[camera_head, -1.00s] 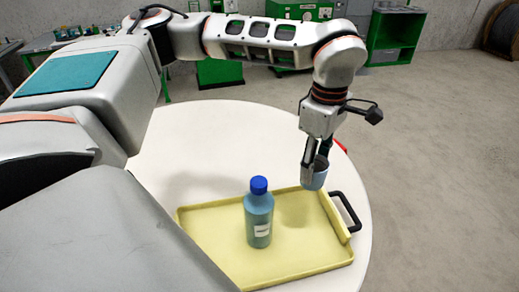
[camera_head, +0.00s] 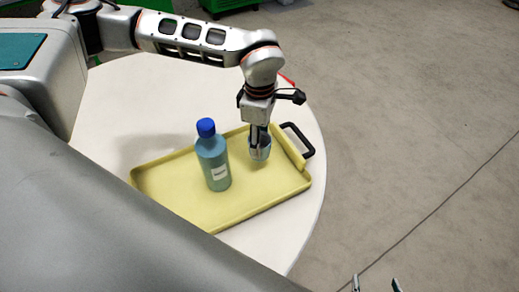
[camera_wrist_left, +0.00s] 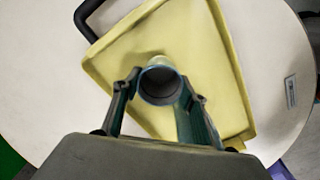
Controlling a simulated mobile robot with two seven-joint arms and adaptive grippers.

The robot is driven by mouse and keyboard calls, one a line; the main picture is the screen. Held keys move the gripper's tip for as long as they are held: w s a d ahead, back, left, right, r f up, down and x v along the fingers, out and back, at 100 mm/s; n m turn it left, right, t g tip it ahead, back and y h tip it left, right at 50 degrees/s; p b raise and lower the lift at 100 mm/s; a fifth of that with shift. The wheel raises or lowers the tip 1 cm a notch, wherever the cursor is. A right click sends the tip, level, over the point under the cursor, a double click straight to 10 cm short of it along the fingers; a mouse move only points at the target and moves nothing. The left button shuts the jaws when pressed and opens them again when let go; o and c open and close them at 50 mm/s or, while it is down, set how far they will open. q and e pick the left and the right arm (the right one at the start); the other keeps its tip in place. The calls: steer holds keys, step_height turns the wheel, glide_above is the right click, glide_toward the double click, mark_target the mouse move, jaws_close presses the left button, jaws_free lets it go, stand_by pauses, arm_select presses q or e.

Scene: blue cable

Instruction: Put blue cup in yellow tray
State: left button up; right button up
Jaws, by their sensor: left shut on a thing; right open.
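The blue cup (camera_head: 262,152) is between the fingers of my left gripper (camera_head: 259,146), which is shut on it. In the head view it appears over the handle end of the yellow tray (camera_head: 240,211); I cannot tell whether it touches the floor of the tray. The left wrist view looks down into the cup's round opening (camera_wrist_left: 160,86), between both fingers (camera_wrist_left: 160,80), with the tray (camera_wrist_left: 215,50) beneath. My right gripper (camera_head: 376,284) is open and empty at the bottom edge of the head view, with only its fingertips showing.
A blue-green bottle (camera_head: 214,168) with a blue cap stands upright in the tray, left of the cup. The tray's black handle (camera_head: 301,139) is right of the cup. A red item (camera_head: 287,79) lies partly hidden behind my left wrist. The white round table (camera_head: 115,110) is clear at left.

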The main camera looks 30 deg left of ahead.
arm_select(q)
steer(key=shift+f, duration=2.2)
steer(key=shift+f, duration=0.15)
steer(key=o, duration=1.2)
steer(key=shift+c, duration=0.2)
step_height(320, 180, up, 12)
steer(key=shift+r, duration=0.2)
